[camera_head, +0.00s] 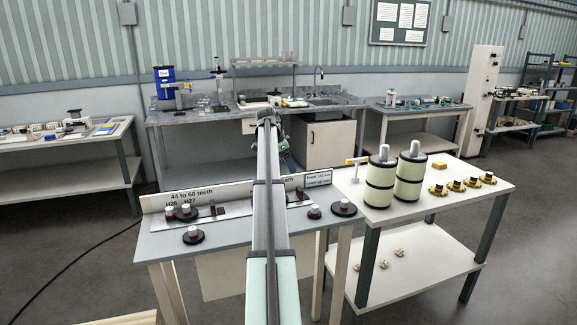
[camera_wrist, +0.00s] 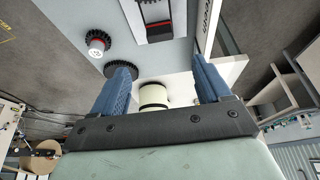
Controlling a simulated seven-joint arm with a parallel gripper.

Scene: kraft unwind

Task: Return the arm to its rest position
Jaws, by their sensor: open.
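My arm reaches forward over the grey-topped gear table (camera_head: 225,245) in the head view. My gripper (camera_head: 287,165) is at its far end, partly hidden by the arm. In the wrist view, the two blue fingers of my gripper (camera_wrist: 162,75) stand wide apart. Nothing is held between them. A cream roll with dark bands (camera_wrist: 153,96) appears beyond the gap, apart from the fingers. A dark toothed gear with a pale hub (camera_wrist: 96,43) lies on the table beside the left finger. Another dark gear (camera_wrist: 119,68) is partly hidden by that finger.
Several dark gears (camera_head: 193,235) sit on the gear table, with a labelled board (camera_head: 185,198) along its back. To the right, a white table (camera_head: 440,208) bears two cream rolls (camera_head: 380,182) and several brass parts (camera_head: 471,182). A long bench (camera_head: 215,114) stands behind.

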